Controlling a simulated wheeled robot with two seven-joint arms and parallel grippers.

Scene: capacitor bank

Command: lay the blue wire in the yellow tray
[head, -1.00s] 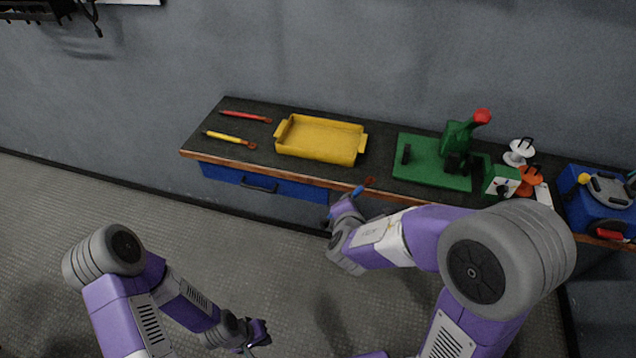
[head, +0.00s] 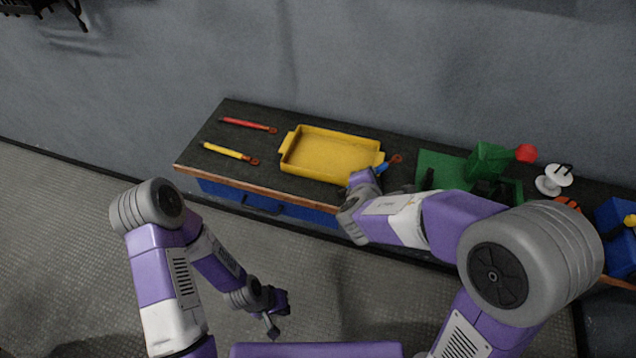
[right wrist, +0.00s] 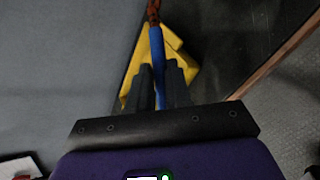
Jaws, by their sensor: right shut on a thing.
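The yellow tray (head: 330,153) sits on the dark bench top and is empty. My right gripper (head: 372,174) is shut on the blue wire (head: 383,167), beside the tray's front right corner. The wire's copper-coloured lug (head: 396,159) points away from the gripper. In the right wrist view the blue wire (right wrist: 157,48) stands out between the two dark fingers (right wrist: 161,85), with part of the yellow tray (right wrist: 140,58) behind it. My left gripper (head: 271,315) hangs low over the floor, away from the bench; its opening is unclear.
A red wire (head: 248,125) and a yellow wire (head: 230,153) lie left of the tray. A green fixture (head: 488,163) with a red knob stands to its right, partly hidden by my right arm. A white spool (head: 553,180) and a blue box (head: 616,236) are farther right.

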